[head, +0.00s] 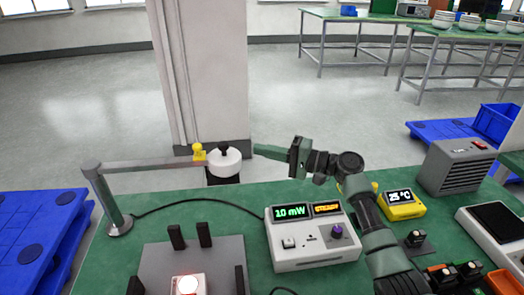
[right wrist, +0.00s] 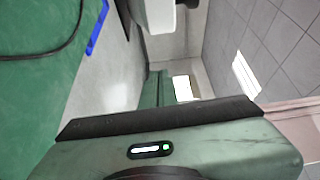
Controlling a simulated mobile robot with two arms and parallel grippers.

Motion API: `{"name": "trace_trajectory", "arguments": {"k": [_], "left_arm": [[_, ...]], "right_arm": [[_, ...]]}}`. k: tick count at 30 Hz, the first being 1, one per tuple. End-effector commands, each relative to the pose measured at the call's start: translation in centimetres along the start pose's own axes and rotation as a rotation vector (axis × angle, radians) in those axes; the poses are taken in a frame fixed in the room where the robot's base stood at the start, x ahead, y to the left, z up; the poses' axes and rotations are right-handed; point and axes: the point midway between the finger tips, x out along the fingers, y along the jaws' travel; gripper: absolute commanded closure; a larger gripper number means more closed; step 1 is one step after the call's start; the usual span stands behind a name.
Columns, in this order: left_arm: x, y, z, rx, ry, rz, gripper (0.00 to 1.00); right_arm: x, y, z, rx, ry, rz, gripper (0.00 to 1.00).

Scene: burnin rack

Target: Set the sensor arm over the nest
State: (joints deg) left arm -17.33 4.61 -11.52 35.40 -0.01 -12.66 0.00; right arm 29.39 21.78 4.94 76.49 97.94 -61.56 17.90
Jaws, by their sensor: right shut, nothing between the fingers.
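The sensor arm (head: 150,164) is a grey bar on a post at the table's left. Its white round sensor head (head: 225,163), with a black knob on top and a yellow piece beside it, hangs near the table's far edge. The nest (head: 214,262) is a grey plate with black uprights at the front, a small glowing unit (head: 188,285) on it. The sensor head is behind the nest, not above it. My right gripper (head: 258,150) is shut and empty, its tips just right of the sensor head, apparently apart. In the right wrist view a white part (right wrist: 158,14), probably the sensor head, shows at the top.
A meter (head: 310,240) reading 10 mW stands right of the nest, with a black cable behind it. A yellow 25 °C display (head: 401,205), a grey vented box (head: 457,167) and small parts crowd the right. Blue pallets (head: 35,235) lie beyond the left edge.

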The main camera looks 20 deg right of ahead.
Motion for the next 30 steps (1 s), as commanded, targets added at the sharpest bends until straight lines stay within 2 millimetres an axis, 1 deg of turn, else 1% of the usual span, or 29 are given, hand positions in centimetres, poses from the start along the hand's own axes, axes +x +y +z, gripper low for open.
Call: {"name": "trace_trajectory", "arguments": {"k": [1, 3, 9, 11, 12, 15, 21, 30], "left_arm": [[-0.5, 0.0, -0.3, 0.000, 0.004, 0.000, 0.07], [-0.8, -0.1, -0.5, 0.000, 0.007, 0.000, 0.07], [-1.4, -0.1, -0.6, 0.000, 0.009, -0.001, 0.07], [-1.6, -0.1, -0.7, 0.000, 0.009, -0.001, 0.07], [-2.1, -0.1, -0.7, 0.000, 0.009, -0.001, 0.07], [-2.8, -0.1, -0.8, -0.001, 0.009, -0.001, 0.07], [-3.5, -0.1, -0.8, -0.001, 0.009, -0.001, 0.07], [-3.5, -0.1, -0.8, -0.001, 0.007, -0.001, 0.07]], "right_arm": [[1.2, -0.3, 0.0, 0.001, -0.002, -0.002, 1.00], [2.7, -0.3, 0.0, 0.001, -0.001, -0.002, 1.00], [6.5, -0.3, 0.0, 0.002, -0.001, -0.001, 1.00], [7.6, -0.3, 0.0, 0.001, 0.000, -0.001, 1.00], [7.2, -0.2, 0.6, 0.000, 0.000, 0.003, 1.00], [6.7, -0.2, 1.8, -0.001, 0.000, 0.003, 1.00], [6.1, -0.1, 3.4, -0.001, 0.000, 0.001, 1.00], [6.0, 0.0, 3.8, -0.001, 0.000, 0.001, 1.00]]}}
